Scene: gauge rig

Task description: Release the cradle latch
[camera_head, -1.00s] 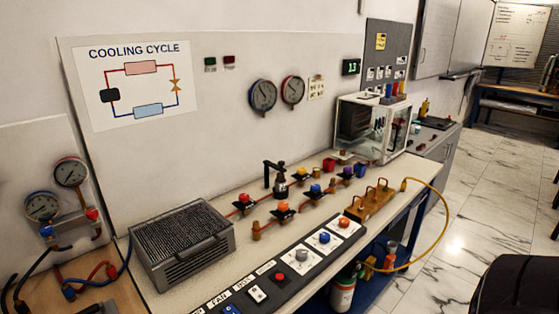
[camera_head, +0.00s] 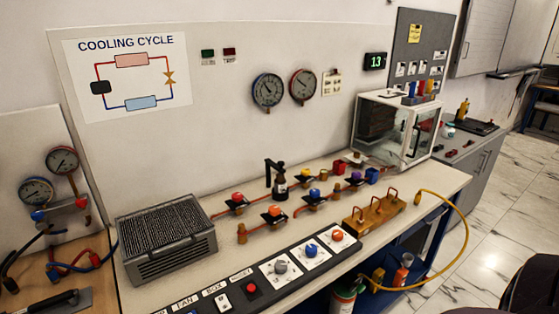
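No part is clearly recognisable as the cradle latch. Under the bench at the lower right, a small cylinder (camera_head: 343,298) with a red and green body stands partly cut off by the bottom edge. Small orange-yellow parts (camera_head: 378,275) sit beside it, too small to tell whether they form a latch. A yellow hose (camera_head: 464,212) loops from the bench top down to this spot. Neither of my grippers shows in the head view.
The bench carries a grey finned box (camera_head: 165,240), a black control panel (camera_head: 265,282), several coloured valves (camera_head: 275,213), a wooden block (camera_head: 374,210) and a clear-sided box (camera_head: 396,128). A dark rounded object (camera_head: 535,290) fills the lower right corner. Marble floor (camera_head: 490,250) is open at right.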

